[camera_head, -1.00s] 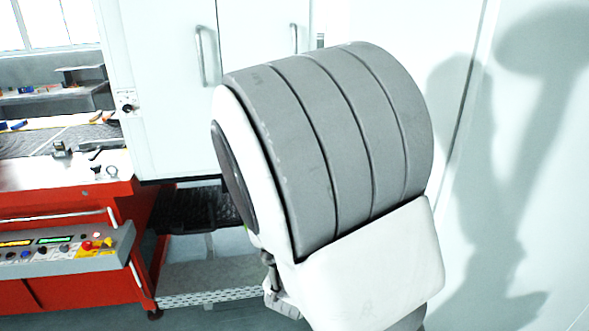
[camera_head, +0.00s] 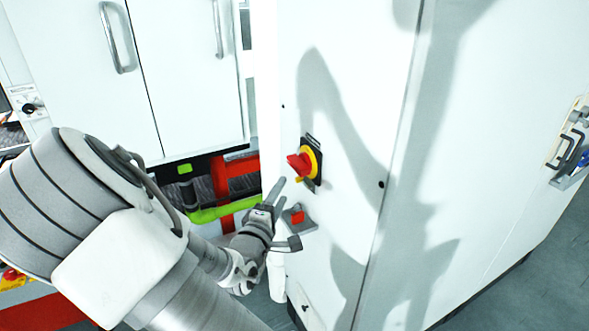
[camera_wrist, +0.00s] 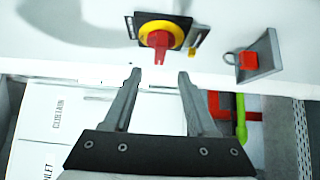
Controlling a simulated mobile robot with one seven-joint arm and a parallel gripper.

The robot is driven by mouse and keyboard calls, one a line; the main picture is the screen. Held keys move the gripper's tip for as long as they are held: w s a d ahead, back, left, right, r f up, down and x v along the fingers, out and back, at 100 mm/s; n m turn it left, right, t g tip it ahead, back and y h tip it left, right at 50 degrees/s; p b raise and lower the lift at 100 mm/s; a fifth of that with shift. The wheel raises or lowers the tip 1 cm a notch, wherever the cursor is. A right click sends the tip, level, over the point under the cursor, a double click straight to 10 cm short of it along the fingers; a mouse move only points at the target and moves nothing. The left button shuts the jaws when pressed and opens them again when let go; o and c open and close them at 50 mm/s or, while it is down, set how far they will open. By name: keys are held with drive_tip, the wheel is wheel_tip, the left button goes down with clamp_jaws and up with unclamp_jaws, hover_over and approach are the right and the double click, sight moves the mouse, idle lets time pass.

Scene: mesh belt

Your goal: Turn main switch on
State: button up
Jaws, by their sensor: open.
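The main switch (camera_head: 303,163) is a red rotary handle on a yellow disc with a black plate. It is mounted on the side of a white cabinet. In the wrist view the red handle (camera_wrist: 159,43) points toward the space between my fingers. My gripper (camera_head: 278,190) is just below and left of the switch in the head view. In the wrist view my gripper (camera_wrist: 160,75) is open and empty, its two fingertips apart and close to the switch. I see no contact with the handle.
A red square part on a grey bracket (camera_head: 295,216) sits just below the switch; it also shows in the wrist view (camera_wrist: 249,60). A green pipe (camera_head: 215,211) and red frame (camera_head: 231,175) lie behind my gripper. White cabinet doors (camera_head: 180,75) stand at the left.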

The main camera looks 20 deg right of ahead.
sight(295, 169)
drive_tip(key=x, duration=1.1)
drive_tip(key=shift+w+d, duration=0.2)
drive_tip(key=shift+w, duration=0.05)
clamp_jaws()
